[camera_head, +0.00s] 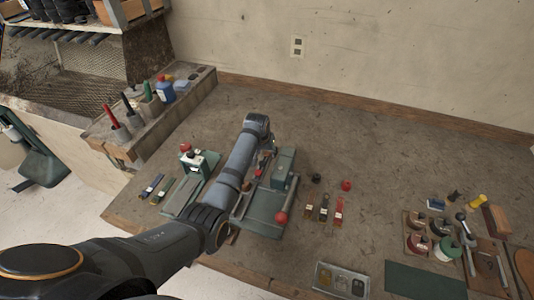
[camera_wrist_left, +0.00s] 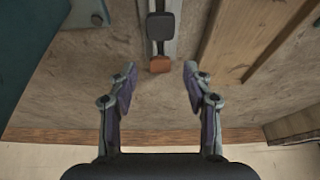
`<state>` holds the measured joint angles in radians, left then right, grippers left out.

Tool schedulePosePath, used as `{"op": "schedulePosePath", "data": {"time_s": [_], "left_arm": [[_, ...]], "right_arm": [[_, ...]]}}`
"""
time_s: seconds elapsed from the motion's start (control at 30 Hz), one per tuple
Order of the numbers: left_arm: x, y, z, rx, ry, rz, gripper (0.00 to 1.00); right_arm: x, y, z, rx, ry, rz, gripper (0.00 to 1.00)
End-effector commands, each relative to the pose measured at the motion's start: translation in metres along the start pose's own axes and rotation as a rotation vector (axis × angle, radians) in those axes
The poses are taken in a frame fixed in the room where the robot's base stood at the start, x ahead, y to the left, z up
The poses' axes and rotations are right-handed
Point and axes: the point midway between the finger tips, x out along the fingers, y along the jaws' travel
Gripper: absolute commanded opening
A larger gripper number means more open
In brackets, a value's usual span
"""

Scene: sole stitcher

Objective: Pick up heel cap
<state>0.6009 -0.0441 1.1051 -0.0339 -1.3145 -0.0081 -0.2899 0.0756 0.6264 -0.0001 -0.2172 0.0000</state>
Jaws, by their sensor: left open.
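In the left wrist view, a dark rounded block (camera_wrist_left: 161,26) and a smaller brown-orange block (camera_wrist_left: 160,64) sit in line on a narrow metal rail (camera_wrist_left: 170,45). I cannot tell for sure which of them is the heel cap. My left gripper (camera_wrist_left: 159,82) is open and empty, with its fingers on either side of the line of the brown block and short of it. In the head view my left gripper (camera_head: 267,155) is mostly hidden behind its own wrist, near the green machine. My right gripper is not in view.
The green machine (camera_head: 264,212) has a red knob. Another green-based device (camera_head: 184,193) stands to its left. Small strips (camera_head: 323,208) and a red ball (camera_head: 346,185) lie to the right. A grey tray (camera_head: 341,281) is at the front. The back of the bench is clear.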

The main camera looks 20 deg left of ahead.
Motion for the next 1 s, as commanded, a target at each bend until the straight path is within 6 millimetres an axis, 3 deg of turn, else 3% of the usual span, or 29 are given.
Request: {"op": "schedulePosePath", "data": {"time_s": [0.13, 0.37, 0.67, 1.0], "left_arm": [[0.016, 0.000, 0.000, 0.000, -0.001, 0.000, 0.50], [0.019, 0.000, 0.000, -0.001, 0.002, 0.000, 0.50], [0.019, 0.000, 0.000, -0.001, 0.001, 0.000, 0.14], [0.019, 0.000, 0.000, -0.001, 0.001, 0.000, 0.11]], "right_arm": [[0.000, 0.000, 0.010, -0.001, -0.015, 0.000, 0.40], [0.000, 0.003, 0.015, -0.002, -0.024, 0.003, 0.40], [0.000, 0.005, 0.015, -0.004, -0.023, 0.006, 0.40], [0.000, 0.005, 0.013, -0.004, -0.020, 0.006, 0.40]]}}
